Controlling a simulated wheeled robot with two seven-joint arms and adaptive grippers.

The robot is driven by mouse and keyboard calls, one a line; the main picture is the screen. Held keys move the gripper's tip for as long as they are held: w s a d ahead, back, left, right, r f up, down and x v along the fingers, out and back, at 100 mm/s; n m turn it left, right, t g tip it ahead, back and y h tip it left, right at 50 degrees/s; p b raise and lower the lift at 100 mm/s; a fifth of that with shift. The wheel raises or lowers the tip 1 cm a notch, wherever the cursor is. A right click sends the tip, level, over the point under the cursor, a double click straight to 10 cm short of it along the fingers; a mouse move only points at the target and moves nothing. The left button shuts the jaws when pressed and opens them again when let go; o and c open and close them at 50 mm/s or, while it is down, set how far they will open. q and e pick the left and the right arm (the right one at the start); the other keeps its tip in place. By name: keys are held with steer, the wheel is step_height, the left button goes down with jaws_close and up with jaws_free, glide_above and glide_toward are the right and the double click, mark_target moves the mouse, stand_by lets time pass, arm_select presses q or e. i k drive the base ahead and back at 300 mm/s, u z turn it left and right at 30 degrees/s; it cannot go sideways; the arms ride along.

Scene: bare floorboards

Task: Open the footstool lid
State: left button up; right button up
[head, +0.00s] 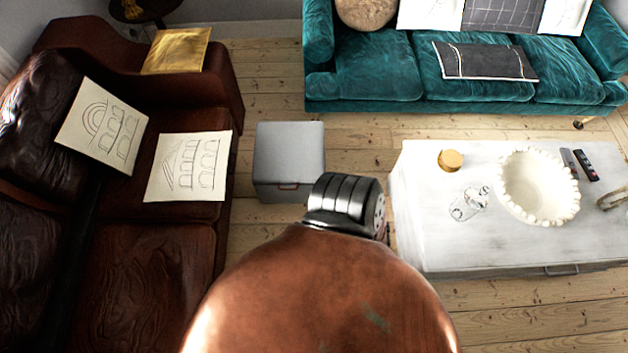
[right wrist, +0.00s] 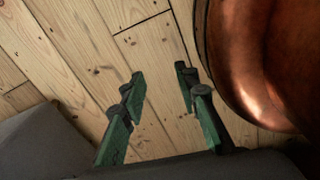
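The footstool (head: 290,150) is a grey box on the floor between the brown sofa and the white table in the head view. Its flat lid looks closed, and a small reddish handle or tab (head: 288,186) shows on its near side. My right gripper (right wrist: 159,82) shows only in the right wrist view. Its green-padded fingers are apart with nothing between them, and bare floorboards lie behind them. The footstool cannot be made out for sure in that view. My left gripper is not in either view.
A large copper dome (head: 320,295) with a black ribbed cap fills the lower middle, hiding floor before the footstool. Copper also shows beside my right gripper (right wrist: 275,60). A brown sofa (head: 150,250) stands left, a white table (head: 440,230) right, a teal sofa (head: 365,70) behind.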

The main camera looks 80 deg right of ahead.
mark_target(285, 152)
steer(key=z, duration=0.9)
steer(key=k, duration=0.5)
steer(key=u, duration=0.05)
